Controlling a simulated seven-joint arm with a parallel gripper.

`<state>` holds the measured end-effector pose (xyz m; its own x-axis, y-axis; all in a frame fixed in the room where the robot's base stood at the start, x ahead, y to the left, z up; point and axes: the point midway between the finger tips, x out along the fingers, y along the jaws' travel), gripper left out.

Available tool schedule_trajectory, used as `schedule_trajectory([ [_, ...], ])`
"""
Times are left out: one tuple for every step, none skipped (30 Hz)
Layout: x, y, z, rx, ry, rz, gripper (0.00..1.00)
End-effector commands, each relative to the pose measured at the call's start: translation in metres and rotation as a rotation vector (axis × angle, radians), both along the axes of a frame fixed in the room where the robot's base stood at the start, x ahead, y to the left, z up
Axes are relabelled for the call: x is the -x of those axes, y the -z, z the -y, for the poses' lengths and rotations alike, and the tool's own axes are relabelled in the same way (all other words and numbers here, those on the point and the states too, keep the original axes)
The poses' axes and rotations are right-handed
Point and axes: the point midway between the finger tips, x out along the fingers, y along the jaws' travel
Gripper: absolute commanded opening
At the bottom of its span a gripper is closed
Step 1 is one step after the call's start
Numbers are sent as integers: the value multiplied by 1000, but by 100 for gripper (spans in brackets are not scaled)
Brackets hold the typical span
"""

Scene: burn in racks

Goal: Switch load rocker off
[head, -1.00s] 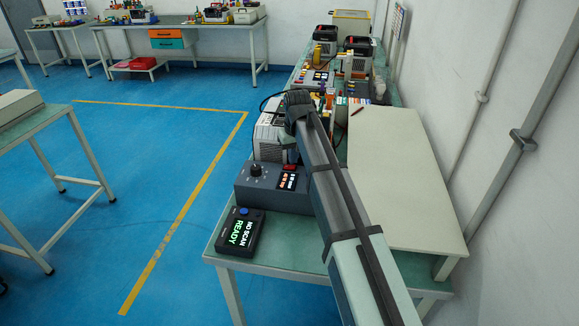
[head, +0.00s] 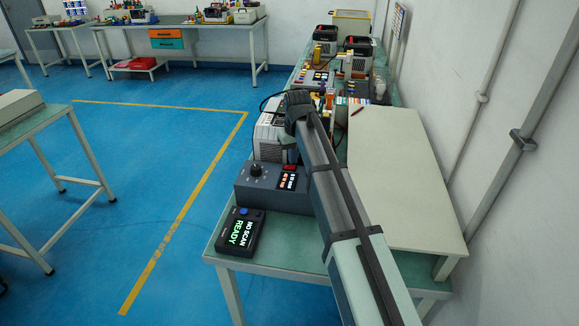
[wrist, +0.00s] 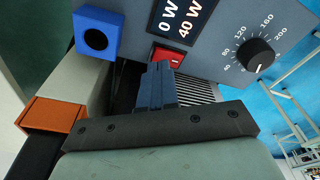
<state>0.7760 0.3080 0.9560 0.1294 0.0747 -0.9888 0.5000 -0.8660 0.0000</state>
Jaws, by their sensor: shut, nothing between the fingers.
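The load box (head: 262,201) is a dark blue-grey unit with a knob, a small display and a red rocker. In the wrist view its red rocker (wrist: 168,57) sits beside the display (wrist: 180,18), which reads 0 W and 40 W, and the black knob (wrist: 259,54) is to the right. My gripper (wrist: 155,70) is shut and empty. Its blue fingertips are just below the rocker and overlap its lower edge in the picture; I cannot tell whether they touch it. In the head view the rocker (head: 290,168) shows beside my arm, and my fingertips are not clearly visible.
A black scanner box (head: 241,232) showing NO SCAN READY stands in front of the load box. A white vented unit (head: 270,140) is behind it. A pale board (head: 405,170) lies to the right. In the wrist view a blue block (wrist: 96,35) with a round hole is left of the display.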

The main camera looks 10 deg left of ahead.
Motion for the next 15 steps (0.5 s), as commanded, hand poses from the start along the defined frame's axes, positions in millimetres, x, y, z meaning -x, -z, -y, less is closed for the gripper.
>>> schedule_trajectory([
  [0,0,0,0,0,0,0],
  [0,1,0,0,0,0,0],
  [0,1,0,0,0,0,0],
  [0,1,0,0,0,0,0],
  [0,2,0,0,0,0,0],
  [0,2,0,0,0,0,0],
  [0,2,0,0,0,0,0],
  [0,3,0,0,0,0,0],
  [0,3,0,0,0,0,0],
  [0,4,0,0,0,0,0],
  [0,4,0,0,0,0,0],
  [0,4,0,0,0,0,0],
  [0,5,0,0,0,0,0],
  [0,5,0,0,0,0,0],
  [0,6,0,0,0,0,0],
])
